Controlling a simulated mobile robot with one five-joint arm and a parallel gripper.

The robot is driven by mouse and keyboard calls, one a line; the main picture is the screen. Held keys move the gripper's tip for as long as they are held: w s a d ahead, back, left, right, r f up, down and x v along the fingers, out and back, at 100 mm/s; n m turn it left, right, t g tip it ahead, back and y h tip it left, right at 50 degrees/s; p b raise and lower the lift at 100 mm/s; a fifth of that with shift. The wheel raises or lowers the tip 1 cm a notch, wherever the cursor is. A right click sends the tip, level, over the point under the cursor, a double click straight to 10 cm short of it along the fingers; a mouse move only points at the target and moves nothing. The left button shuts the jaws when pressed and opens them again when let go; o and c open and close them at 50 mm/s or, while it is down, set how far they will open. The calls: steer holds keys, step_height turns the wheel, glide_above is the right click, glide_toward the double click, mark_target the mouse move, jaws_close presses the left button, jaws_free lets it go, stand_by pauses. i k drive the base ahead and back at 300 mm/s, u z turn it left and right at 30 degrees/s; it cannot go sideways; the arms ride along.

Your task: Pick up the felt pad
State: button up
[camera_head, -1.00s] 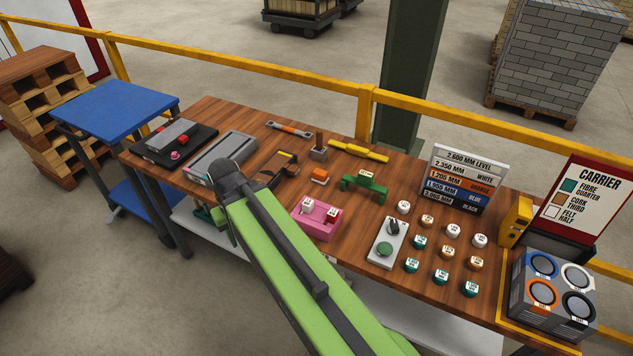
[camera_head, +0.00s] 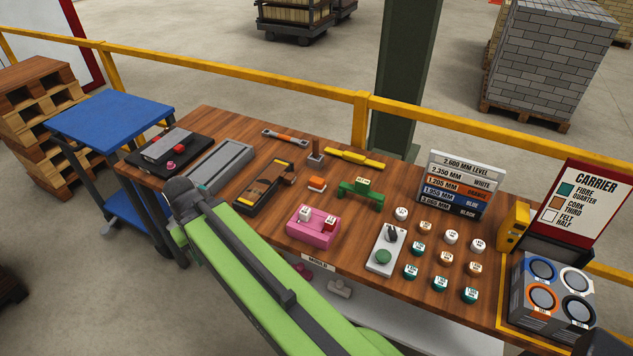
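Small round pads in white, orange and teal stand in a group on the right half of the wooden bench. The sign ties white to felt, and the white-topped pads are at the group's back left (camera_head: 402,213), its middle (camera_head: 451,236) and its right (camera_head: 478,244). Their print is too small to read. My green arm reaches from the bottom edge to a dark joint over the bench's left front edge, well left of the pads. My gripper is not visible, so its opening and contents are hidden.
A grey switch box (camera_head: 376,265), a pink block holder (camera_head: 300,238) and a green bridge (camera_head: 350,198) stand left of the pads. A level rack (camera_head: 455,170), yellow device (camera_head: 514,226), carrier sign (camera_head: 583,205) and box of rings (camera_head: 520,310) border the right. A yellow rail runs behind.

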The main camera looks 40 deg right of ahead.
mark_target(316, 184)
steer(key=i, duration=0.9)
steer(key=u, duration=0.05)
